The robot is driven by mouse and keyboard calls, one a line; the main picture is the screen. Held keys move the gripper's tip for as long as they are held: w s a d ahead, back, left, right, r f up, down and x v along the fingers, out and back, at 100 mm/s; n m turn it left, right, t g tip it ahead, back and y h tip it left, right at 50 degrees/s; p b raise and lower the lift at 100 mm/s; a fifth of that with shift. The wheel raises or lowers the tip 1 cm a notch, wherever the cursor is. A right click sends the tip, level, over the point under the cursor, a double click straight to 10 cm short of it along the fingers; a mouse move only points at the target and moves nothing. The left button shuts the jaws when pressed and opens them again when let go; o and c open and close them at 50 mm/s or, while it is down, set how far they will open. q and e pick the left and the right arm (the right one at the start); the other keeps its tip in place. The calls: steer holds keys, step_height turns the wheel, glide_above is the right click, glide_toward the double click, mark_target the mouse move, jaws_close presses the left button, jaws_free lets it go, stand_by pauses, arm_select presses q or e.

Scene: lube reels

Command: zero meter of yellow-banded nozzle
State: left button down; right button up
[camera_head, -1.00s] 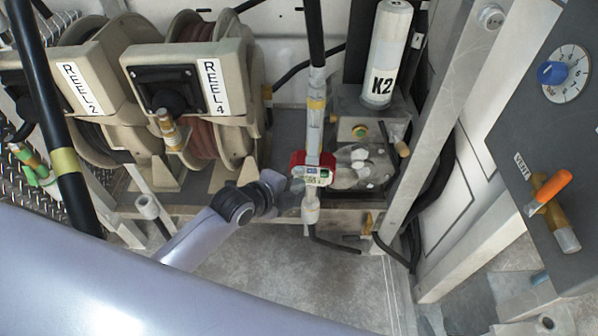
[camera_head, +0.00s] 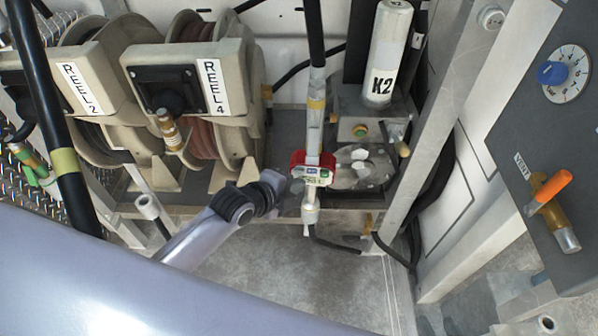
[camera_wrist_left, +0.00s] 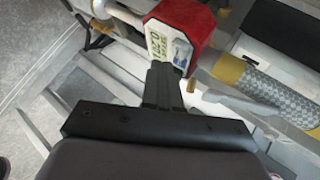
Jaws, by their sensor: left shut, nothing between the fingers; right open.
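The yellow-banded nozzle hangs upright at the middle of the head view, with a yellow band (camera_head: 317,103) on its pale tube. Its red meter (camera_head: 311,168) has a small display and buttons. In the left wrist view the red meter (camera_wrist_left: 188,30) is close, its display lit with digits too small to read surely. My left gripper (camera_wrist_left: 165,78) is shut and empty, its tips right by the meter's button face. I cannot tell whether they touch it. In the head view that gripper is mostly hidden behind its dark wrist joint. My right gripper is not in view.
Reel 2 (camera_head: 82,88) and Reel 4 (camera_head: 213,87) stand at the left. The K2 cylinder (camera_head: 388,55) stands behind the nozzle. A vent valve with an orange handle (camera_head: 553,186) is on the right panel. The floor below is clear.

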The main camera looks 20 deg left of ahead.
arm_select(q)
steer(key=shift+w, duration=0.1)
stand_by(0.4)
steer(key=shift+w, duration=0.3)
steer(key=shift+w+a, duration=0.15)
steer(key=shift+w, duration=0.4)
stand_by(0.6)
stand_by(0.4)
steer(key=shift+s+d+p, duration=0.2)
steer(key=shift+s+p, duration=0.4)
steer(key=shift+s, duration=0.35)
